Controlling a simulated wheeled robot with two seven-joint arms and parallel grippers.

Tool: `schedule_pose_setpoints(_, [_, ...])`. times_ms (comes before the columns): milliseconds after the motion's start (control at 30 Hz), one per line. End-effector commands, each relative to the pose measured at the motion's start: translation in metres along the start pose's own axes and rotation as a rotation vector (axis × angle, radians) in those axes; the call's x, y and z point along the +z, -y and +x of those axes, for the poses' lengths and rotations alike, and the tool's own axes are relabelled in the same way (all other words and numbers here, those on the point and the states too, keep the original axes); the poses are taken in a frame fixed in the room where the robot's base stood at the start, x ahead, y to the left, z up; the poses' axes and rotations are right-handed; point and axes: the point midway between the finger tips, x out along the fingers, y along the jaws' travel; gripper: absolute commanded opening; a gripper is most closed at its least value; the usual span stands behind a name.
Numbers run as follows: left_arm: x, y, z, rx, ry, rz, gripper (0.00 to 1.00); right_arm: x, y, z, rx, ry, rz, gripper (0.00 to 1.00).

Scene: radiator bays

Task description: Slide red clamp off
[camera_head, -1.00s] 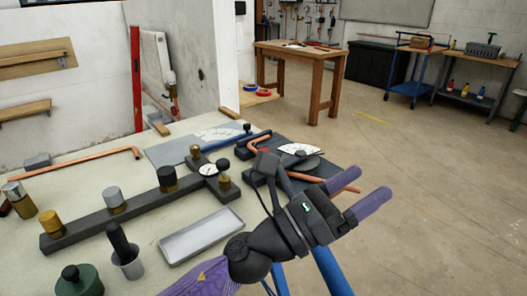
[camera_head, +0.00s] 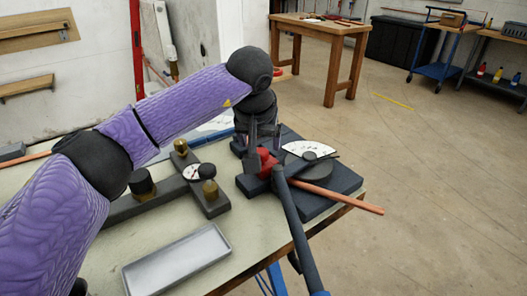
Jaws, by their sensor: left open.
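The red clamp (camera_head: 266,163) sits on the dark bending tool (camera_head: 330,180) at the table's right edge, by the copper pipe (camera_head: 342,197). My left gripper (camera_head: 262,152) points down over the clamp with its fingers open. Its fingers appear to lie on either side of the clamp and partly hide it. I cannot tell whether they touch it. A long dark handle (camera_head: 293,225) runs from beside the clamp toward the front. My right gripper is not in view.
A white dial (camera_head: 308,149) stands just right of the clamp. A grey tray (camera_head: 176,262) lies in front on the table, and a dark bar with brass and black knobs (camera_head: 208,188) lies left of the tool. Open floor (camera_head: 440,200) is to the right.

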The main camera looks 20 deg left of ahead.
Motion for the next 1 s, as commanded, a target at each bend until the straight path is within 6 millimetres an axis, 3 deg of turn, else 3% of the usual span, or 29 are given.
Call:
schedule_pose_setpoints(33, [0.003,0.0,0.016,0.001,0.006,0.0,0.78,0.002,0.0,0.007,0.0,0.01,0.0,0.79])
schedule_pose_setpoints(167, [0.001,-0.001,0.032,0.002,0.003,0.0,0.78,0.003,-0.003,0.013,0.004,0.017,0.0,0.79])
schedule_pose_setpoints(467, [0.0,-0.001,0.036,0.004,0.0,0.0,0.78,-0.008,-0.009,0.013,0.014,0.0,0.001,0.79])
schedule_pose_setpoints(567, [0.0,-0.001,0.036,0.004,0.0,0.0,0.61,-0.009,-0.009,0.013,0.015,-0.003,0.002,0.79])
schedule_pose_setpoints(833, [0.0,-0.001,0.035,0.004,0.0,0.0,0.04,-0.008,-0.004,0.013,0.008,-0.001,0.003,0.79])
schedule_pose_setpoints(867, [0.0,-0.001,0.035,0.004,0.0,0.0,0.0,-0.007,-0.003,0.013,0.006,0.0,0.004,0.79])
schedule_pose_setpoints(1000, [0.0,-0.001,0.035,0.004,0.0,-0.001,0.0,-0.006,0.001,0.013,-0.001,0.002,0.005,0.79])
